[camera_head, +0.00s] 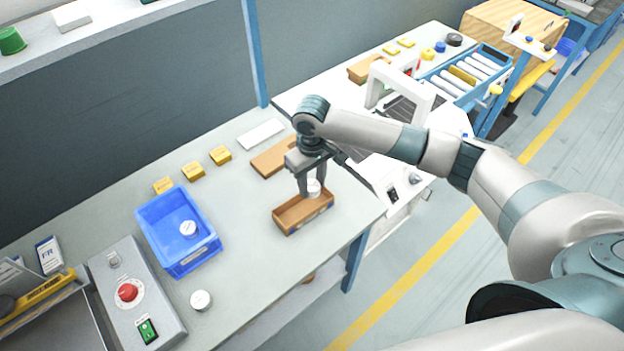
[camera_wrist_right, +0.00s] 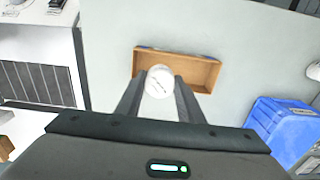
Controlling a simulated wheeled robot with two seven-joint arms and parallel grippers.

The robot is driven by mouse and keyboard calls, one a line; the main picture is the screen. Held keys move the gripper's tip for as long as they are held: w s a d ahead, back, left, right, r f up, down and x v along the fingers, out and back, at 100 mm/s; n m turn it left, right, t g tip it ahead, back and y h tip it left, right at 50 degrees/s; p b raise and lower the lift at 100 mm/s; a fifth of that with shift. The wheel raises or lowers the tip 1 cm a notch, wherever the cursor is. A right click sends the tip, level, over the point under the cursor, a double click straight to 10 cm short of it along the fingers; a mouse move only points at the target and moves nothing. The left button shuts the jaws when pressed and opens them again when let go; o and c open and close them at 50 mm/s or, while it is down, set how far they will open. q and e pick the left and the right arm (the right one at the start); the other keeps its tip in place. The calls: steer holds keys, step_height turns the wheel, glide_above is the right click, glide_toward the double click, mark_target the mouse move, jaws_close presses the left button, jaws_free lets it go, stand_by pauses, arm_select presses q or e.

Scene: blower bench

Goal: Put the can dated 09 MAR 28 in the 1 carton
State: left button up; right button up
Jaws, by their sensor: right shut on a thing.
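My right gripper (camera_head: 312,187) is shut on a white can (camera_head: 314,188), held upright over the brown open carton (camera_head: 290,222). In the right wrist view the can (camera_wrist_right: 159,82) sits between the fingertips, its round top facing the camera, with the carton (camera_wrist_right: 205,72) behind it. The print on the top is too small to read, and I cannot tell whether the can touches the carton floor. A second white can (camera_head: 188,228) is in the blue bin (camera_head: 166,262). A third can (camera_head: 200,300) stands on the bench. My left gripper is not in view.
A control box with a red button (camera_head: 128,292) stands left of the bin. Several yellow boxes (camera_head: 193,171) and a flat brown carton (camera_head: 273,157) lie behind. A white machine frame (camera_head: 378,85) and roller conveyor (camera_head: 465,75) are at the right. Bench between bin and carton is clear.

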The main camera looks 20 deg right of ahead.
mark_target(312, 185)
steer(key=shift+f+b, duration=0.65)
steer(key=shift+f, duration=2.65)
steer(key=o, duration=1.1)
steer(key=shift+o, duration=0.2)
steer(key=shift+r, duration=0.1)
step_height(312, 185, up, 17)
steer(key=b, duration=0.4)
